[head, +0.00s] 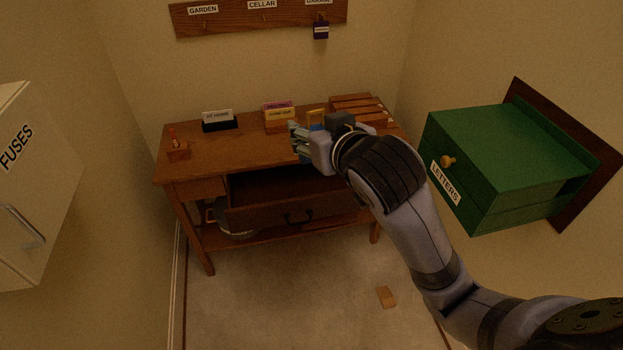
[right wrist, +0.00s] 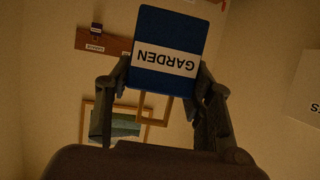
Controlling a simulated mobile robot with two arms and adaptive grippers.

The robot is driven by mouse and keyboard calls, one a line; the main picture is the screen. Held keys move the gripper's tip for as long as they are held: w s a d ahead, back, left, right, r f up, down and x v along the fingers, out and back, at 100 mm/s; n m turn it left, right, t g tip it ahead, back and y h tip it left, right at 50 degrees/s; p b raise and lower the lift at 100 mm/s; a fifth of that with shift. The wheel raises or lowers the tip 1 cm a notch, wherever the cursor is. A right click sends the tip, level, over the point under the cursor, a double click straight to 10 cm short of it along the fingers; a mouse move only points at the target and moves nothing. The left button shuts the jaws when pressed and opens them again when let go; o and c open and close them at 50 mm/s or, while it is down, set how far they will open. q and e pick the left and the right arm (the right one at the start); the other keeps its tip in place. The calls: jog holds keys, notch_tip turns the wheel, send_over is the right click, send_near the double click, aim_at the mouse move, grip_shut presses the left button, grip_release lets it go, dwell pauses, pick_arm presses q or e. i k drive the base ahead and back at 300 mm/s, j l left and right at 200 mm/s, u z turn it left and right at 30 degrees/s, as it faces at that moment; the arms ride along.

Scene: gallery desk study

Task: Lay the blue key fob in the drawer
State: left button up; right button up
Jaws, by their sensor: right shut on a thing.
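The blue key fob (right wrist: 165,40), with a white band reading GARDEN upside down, is between the fingers of my right gripper (right wrist: 162,78) in the right wrist view. My right gripper (head: 297,142) is shut on it, above the desk's front part in the head view. I cannot make out the fob clearly in the head view. The wooden drawer (head: 290,212) is pulled open below the gripper, with a dark handle on its front. Its inside is dark, and the part I see looks empty. My left gripper is not in view.
The desk (head: 245,155) bears a card holder (head: 219,121), card boxes (head: 280,119), a small picture frame (head: 316,117) and a wooden rack (head: 358,105). A green LETTERS box (head: 505,160) juts out at right. A dark fob (head: 321,30) hangs from the wall rack. A block (head: 386,297) lies on the floor.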

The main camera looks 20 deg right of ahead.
aim_at(283, 196)
jog(key=i+z, duration=0.15)
jog(key=i, duration=0.8)
jog(key=i+j+z, duration=0.2)
jog(key=i, duration=0.7)
jog(key=l, duration=0.1)
